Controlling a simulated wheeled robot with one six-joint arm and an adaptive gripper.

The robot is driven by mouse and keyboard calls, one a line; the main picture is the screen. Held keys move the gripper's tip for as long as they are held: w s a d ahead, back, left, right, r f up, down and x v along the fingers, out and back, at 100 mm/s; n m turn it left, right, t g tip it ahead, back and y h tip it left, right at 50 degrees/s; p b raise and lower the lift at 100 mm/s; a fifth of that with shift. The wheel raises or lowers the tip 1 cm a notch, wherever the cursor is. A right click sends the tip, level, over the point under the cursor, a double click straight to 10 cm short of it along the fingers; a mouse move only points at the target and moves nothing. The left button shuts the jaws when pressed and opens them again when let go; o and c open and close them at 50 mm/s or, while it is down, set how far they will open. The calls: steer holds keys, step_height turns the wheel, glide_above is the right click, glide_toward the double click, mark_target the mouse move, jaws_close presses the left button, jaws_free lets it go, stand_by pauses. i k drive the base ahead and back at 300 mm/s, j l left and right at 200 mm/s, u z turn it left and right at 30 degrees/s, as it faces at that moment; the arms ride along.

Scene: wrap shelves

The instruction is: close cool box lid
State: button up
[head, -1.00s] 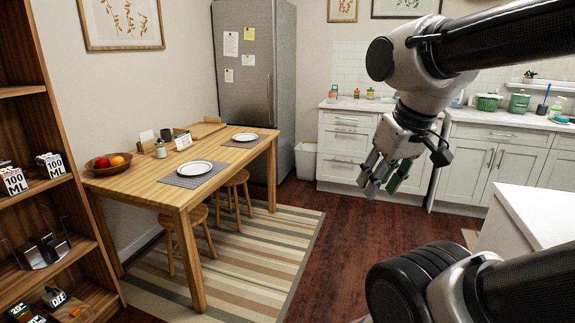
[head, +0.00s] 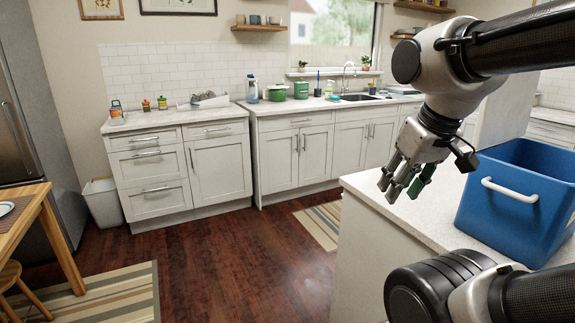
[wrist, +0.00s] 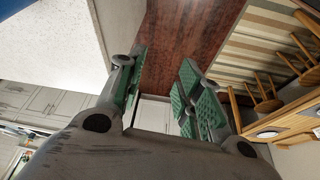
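A blue cool box (head: 522,190) with a white handle stands on the white island counter (head: 408,212) at the right of the head view. Its right side is cut off by the picture edge, and I cannot make out its lid. My gripper (head: 404,190) hangs to the left of the box, apart from it, above the counter's left edge. In the wrist view my gripper (wrist: 160,88) has its two green-padded fingers spread, with nothing between them. A blue strip shows at the wrist view's top left corner.
Open wooden floor (head: 240,262) lies left of the island. White cabinets (head: 293,155) with a sink run along the back wall. A wooden table (head: 40,225) and a stool are at the left, near a striped rug (head: 115,298).

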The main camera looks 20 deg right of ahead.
mark_target(504, 116)
steer(key=i+j+z, duration=0.15)
steer(key=z, duration=0.25)
steer(key=i+j+z, duration=0.15)
steer(key=z, duration=0.25)
steer(key=i+j+z, duration=0.1)
steer(key=j+z, duration=0.45)
steer(key=z, duration=0.25)
steer(key=i+j+z, duration=0.1)
steer(key=j+z, duration=0.2)
steer(key=z, duration=0.15)
steer(key=j+z, duration=0.35)
steer(key=j, duration=0.2)
steer(key=j+z, duration=0.3)
steer(key=j, duration=0.2)
steer(key=i+j, duration=0.1)
steer(key=j, duration=0.4)
steer(key=i+j, duration=0.1)
steer(key=j, duration=0.4)
steer(key=j+z, duration=0.1)
steer(key=j, duration=0.4)
steer(key=i, duration=0.05)
